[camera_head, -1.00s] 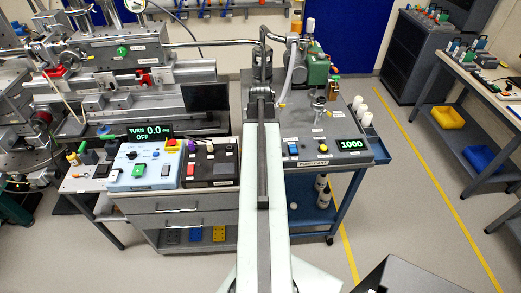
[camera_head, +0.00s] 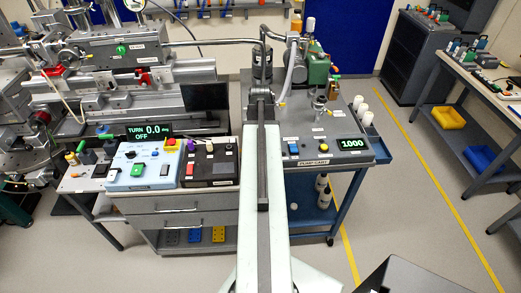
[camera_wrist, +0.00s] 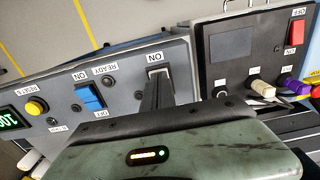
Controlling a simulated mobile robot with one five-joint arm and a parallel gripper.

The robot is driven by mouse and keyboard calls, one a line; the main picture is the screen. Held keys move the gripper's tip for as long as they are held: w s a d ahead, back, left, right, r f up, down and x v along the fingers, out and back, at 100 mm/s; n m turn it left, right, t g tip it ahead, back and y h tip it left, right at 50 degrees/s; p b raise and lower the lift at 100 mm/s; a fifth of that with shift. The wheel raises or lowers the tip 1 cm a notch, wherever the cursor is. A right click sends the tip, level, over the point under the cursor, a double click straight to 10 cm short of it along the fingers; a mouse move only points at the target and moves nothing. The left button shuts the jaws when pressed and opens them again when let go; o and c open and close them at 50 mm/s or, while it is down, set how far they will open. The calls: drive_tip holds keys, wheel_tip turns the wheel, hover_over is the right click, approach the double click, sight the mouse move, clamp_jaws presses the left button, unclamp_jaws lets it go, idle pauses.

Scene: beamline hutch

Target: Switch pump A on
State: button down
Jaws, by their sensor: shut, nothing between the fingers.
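The pump cart's grey panel (camera_head: 330,157) lies right of my arm in the head view. Its blue rocker switch (camera_head: 293,148) also shows in the wrist view (camera_wrist: 90,97), between ON and OFF labels. Further right in the wrist view, a second, pale switch (camera_wrist: 158,72) sits under another ON label. My gripper (camera_wrist: 157,88) is shut and empty, its fingertips right at this pale switch. The fingers hide the switch's lower part and any label there; whether they touch it I cannot tell. No pump A label is readable. In the head view my arm hides the fingertips.
The cart panel also has a yellow button (camera_head: 323,145) and a green display (camera_head: 351,144) reading 1000. Left of my arm stand a black control box (camera_head: 212,165) and a pale blue one (camera_head: 142,167). The floor right of the cart is free.

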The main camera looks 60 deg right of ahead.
drive_tip(key=shift+f, duration=0.2)
drive_tip(key=shift+r, duration=0.1)
wheel_tip(320, 180, up, 7)
drive_tip(key=p, duration=0.7)
